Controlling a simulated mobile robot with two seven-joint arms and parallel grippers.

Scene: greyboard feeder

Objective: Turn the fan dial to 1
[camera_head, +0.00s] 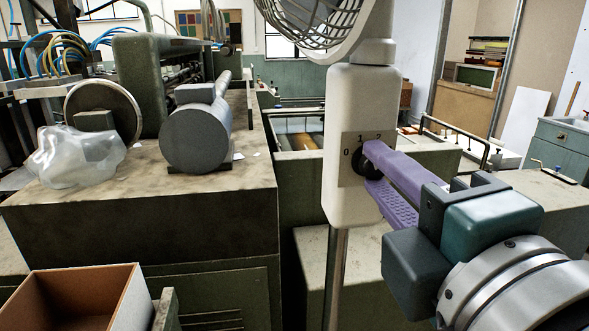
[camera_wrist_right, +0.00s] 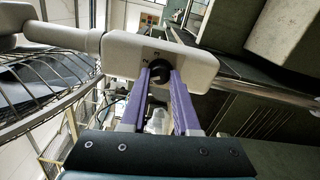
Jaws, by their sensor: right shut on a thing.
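A fan stands on a metal pole (camera_head: 336,275), with a cream control box (camera_head: 350,95) below its wire cage (camera_head: 312,22). The box has a grey plate (camera_head: 352,172) marked 0, 1 and 2 around a black dial (camera_head: 369,161). My right gripper (camera_head: 376,169), with purple fingers, reaches in from the right and is shut on the dial. In the right wrist view the dial (camera_wrist_right: 158,76) sits between the two fingertips (camera_wrist_right: 159,82). The fingers partly hide the dial, so I cannot tell which number it points to. My left gripper is out of view.
A green workbench (camera_head: 140,240) at the left carries a grey motor (camera_head: 193,136) and a crumpled clear bag (camera_head: 75,157). An open cardboard box (camera_head: 135,308) stands at the front left. Machinery with a roller stands behind the fan.

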